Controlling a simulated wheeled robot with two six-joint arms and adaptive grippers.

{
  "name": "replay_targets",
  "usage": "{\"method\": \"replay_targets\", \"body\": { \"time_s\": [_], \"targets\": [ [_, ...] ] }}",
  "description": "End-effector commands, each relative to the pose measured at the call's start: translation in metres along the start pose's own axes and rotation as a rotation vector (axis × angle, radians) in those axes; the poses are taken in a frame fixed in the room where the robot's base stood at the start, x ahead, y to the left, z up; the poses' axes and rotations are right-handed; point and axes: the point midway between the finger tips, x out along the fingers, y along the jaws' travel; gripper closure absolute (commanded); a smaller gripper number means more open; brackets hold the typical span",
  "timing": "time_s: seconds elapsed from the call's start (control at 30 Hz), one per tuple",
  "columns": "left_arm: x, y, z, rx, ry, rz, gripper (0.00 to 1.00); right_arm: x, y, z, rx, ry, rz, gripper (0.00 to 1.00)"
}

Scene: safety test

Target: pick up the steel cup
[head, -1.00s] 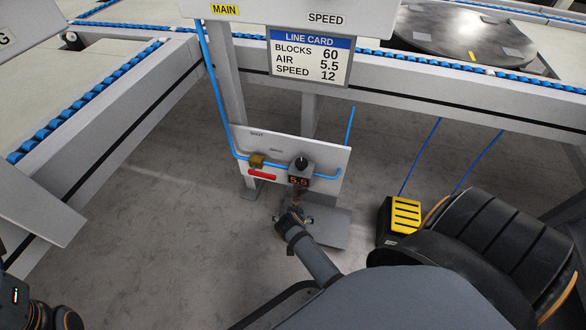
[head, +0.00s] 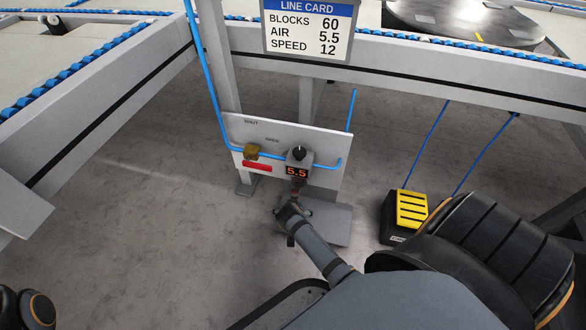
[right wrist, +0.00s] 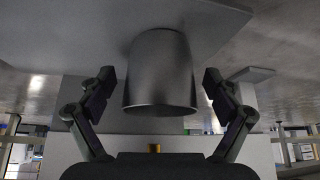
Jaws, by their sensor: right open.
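The steel cup (right wrist: 162,75) is grey, smooth and slightly tapered in the right wrist view. It rests on a grey plate (right wrist: 80,30), which that view shows upside down. My right gripper (right wrist: 158,82) is open, with one finger on each side of the cup and a visible gap on both sides. In the head view my right gripper (head: 293,209) is low in front of the panel, over the grey plate (head: 332,226). I cannot make out the cup there. My left gripper is not in view.
A white panel (head: 322,145) behind my right gripper carries a gauge reading 5.5 (head: 297,171), a brass valve (head: 252,152), a red handle (head: 257,166) and blue pipe. A yellow-topped black box (head: 408,212) with blue cables stands right. Conveyor frames (head: 420,62) surround open floor (head: 140,210).

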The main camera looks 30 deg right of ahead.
Motion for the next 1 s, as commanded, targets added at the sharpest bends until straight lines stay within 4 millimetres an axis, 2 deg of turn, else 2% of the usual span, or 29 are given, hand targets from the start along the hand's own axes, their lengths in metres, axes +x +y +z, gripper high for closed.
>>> {"method": "replay_targets", "body": {
  "time_s": [0.07, 0.4, 0.57, 1.0],
  "targets": [
    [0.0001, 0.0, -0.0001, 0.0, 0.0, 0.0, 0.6, -0.0002, 0.0, -0.0002, 0.0, 0.0, 0.0, 0.13],
    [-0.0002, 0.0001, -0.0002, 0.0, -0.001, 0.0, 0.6, -0.0002, 0.0001, 0.0, 0.0, 0.0, 0.0, 0.59],
    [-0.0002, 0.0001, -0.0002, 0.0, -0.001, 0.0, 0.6, -0.0003, 0.0, -0.0002, 0.0, 0.0, 0.0, 0.76],
    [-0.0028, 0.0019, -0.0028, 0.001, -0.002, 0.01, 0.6, -0.0007, 0.0009, -0.0024, -0.003, 0.0, -0.002, 0.76]
  ]
}}
